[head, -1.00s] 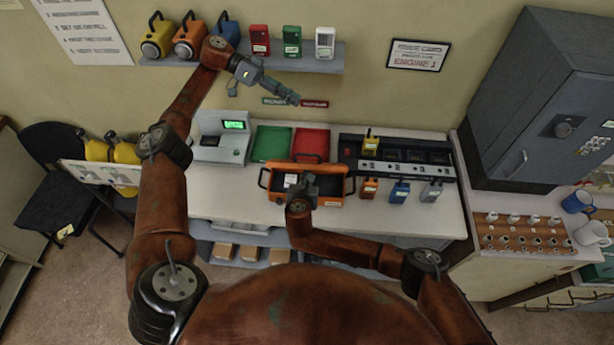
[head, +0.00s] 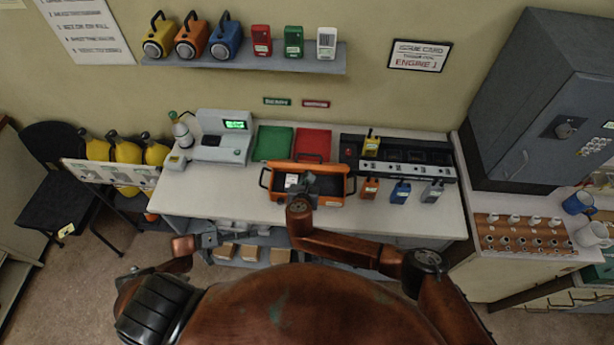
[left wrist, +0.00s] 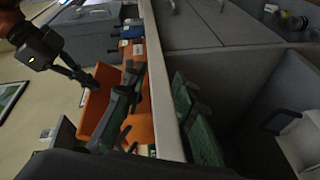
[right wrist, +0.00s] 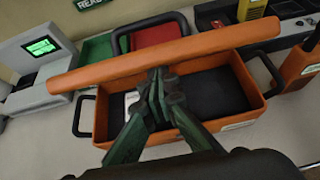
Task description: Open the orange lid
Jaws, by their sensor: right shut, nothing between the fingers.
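The orange case (head: 336,200) sits on the table with its dark inside showing. Its orange lid (right wrist: 215,48) stands raised, seen nearly edge-on as a bar across the right wrist view; its broad face shows in the left wrist view (left wrist: 98,98). My right gripper (right wrist: 158,76) is shut and empty, over the case's inside, with its tips close to the lid in the picture; whether they touch I cannot tell. My left gripper (head: 209,240) is low at the table's front left, away from the case. Its fingers are apart and empty in the left wrist view (left wrist: 158,76).
Green (head: 273,143) and red (head: 313,144) trays lie behind the case. A scale-like device (head: 222,150) stands left, and a charger rack (head: 435,172) with radios right. Yellow cylinders (head: 127,153) are at the left. The table's front edge lies by my left gripper.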

